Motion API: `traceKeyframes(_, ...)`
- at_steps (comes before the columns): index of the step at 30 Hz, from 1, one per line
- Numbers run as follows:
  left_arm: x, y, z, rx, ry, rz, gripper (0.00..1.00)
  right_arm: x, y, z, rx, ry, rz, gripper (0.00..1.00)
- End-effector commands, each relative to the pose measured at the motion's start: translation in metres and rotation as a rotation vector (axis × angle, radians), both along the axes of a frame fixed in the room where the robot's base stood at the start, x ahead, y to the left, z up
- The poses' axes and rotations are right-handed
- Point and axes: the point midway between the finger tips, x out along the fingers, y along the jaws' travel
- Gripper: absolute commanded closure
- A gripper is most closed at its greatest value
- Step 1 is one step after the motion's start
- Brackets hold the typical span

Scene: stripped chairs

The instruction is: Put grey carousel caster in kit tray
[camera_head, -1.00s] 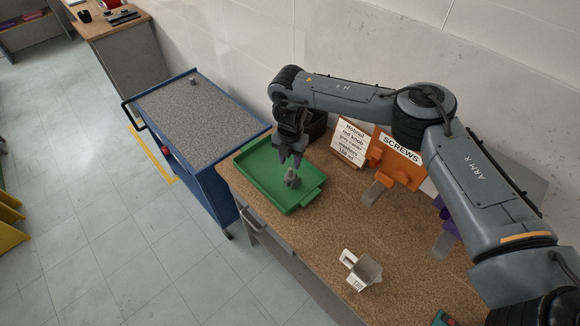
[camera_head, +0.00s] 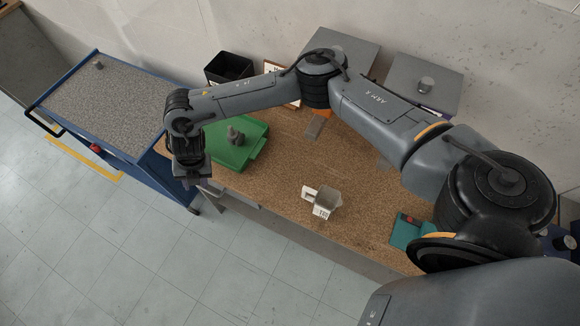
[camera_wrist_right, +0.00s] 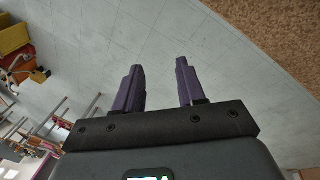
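The grey caster (camera_head: 235,136) stands in the green kit tray (camera_head: 248,152), on the wooden bench. My right gripper (camera_head: 192,180) is beyond the tray's left side, near the bench's front left corner, apart from the tray and the caster. In the right wrist view its two dark purple fingers (camera_wrist_right: 160,66) are spread, with nothing between them and the tiled floor behind. My left gripper is not in view.
A blue cart (camera_head: 105,105) with a speckled grey top stands left of the bench. A black bin (camera_head: 228,67) is behind the tray. A small white-and-grey holder (camera_head: 324,201) and a teal item (camera_head: 405,230) are on the bench (camera_head: 275,175). Bare bench lies between tray and holder.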

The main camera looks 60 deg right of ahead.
Motion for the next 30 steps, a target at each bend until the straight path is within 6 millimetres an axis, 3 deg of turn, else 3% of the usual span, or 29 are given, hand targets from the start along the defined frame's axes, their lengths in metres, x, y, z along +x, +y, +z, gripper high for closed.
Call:
traceKeyframes(1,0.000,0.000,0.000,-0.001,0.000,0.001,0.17,-0.020,0.044,-0.018,0.068,-0.016,0.026,0.60)
traceKeyframes(3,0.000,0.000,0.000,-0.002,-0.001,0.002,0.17,-0.041,0.097,-0.028,0.166,-0.059,0.026,0.60)
traceKeyframes(6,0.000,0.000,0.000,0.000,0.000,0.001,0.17,-0.069,0.161,-0.027,0.312,-0.108,-0.029,0.60)
traceKeyframes(9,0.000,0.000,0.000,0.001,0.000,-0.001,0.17,-0.092,0.206,-0.012,0.452,-0.144,-0.144,0.60)
traceKeyframes(13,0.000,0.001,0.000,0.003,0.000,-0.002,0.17,-0.110,0.231,0.015,0.602,-0.162,-0.374,0.60)
traceKeyframes(17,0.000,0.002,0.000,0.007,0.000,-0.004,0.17,-0.118,0.214,0.036,0.694,-0.148,-0.680,0.60)
traceKeyframes(20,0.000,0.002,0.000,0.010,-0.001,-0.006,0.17,-0.127,0.178,0.040,0.717,-0.114,-0.950,0.60)
traceKeyframes(26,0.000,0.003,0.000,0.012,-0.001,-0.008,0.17,-0.169,0.073,0.022,0.636,-0.014,-1.493,0.60)
traceKeyframes(30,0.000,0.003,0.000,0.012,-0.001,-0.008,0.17,-0.215,0.009,0.007,0.526,0.055,-1.794,0.60)
